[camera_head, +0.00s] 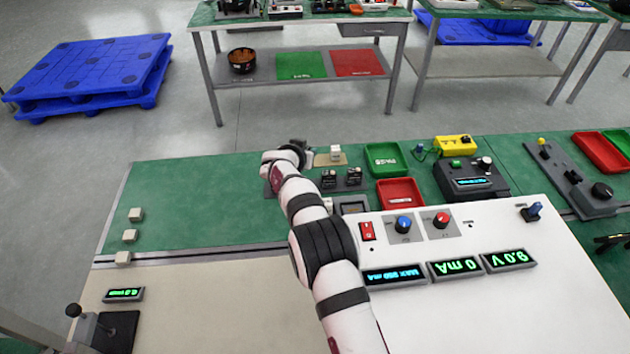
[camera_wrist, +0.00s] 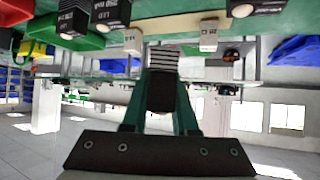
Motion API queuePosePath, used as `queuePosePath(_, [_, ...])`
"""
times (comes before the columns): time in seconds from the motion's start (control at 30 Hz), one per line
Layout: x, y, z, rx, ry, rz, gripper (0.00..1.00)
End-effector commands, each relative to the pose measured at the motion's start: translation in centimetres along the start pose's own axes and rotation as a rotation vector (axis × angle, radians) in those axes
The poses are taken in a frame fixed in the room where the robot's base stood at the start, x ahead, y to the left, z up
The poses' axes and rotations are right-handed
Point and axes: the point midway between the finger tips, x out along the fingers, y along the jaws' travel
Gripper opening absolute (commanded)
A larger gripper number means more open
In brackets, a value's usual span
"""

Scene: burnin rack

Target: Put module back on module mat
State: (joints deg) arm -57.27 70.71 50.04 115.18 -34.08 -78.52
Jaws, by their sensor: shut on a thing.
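My gripper (camera_wrist: 160,100) is shut on a dark module (camera_wrist: 161,74) with pale ribs at its far end, held between the two green fingers. In the head view my gripper (camera_head: 300,150) is over the green bench, and the arm hides most of the held module. Two black modules (camera_head: 328,180) (camera_head: 353,177) stand right of the arm; black modules also show at the top left of the wrist view (camera_wrist: 112,14). A small tan pad (camera_head: 322,160) bears a white block (camera_head: 336,152). I cannot tell which surface is the module mat.
Green (camera_head: 387,160) and red (camera_head: 399,193) trays lie right of the modules. A black meter box (camera_head: 470,178) and a yellow device (camera_head: 454,143) stand farther right. The white console (camera_head: 500,290) is in front. Several white blocks (camera_head: 136,215) line the left; green bench between is clear.

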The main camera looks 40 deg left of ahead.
Motion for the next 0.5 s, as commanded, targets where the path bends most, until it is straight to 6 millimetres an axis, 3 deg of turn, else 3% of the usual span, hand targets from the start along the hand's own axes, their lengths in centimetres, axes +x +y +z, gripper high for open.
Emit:
queuePosePath(0.03, [0.8,0.0,1.4,-0.003,-0.004,0.001,0.0])
queuePosePath(0.3, [3.9,0.0,5.8,-0.001,-0.001,0.0,0.0])
queuePosePath(0.5, [4.7,0.0,6.8,0.0,0.001,-0.002,0.0])
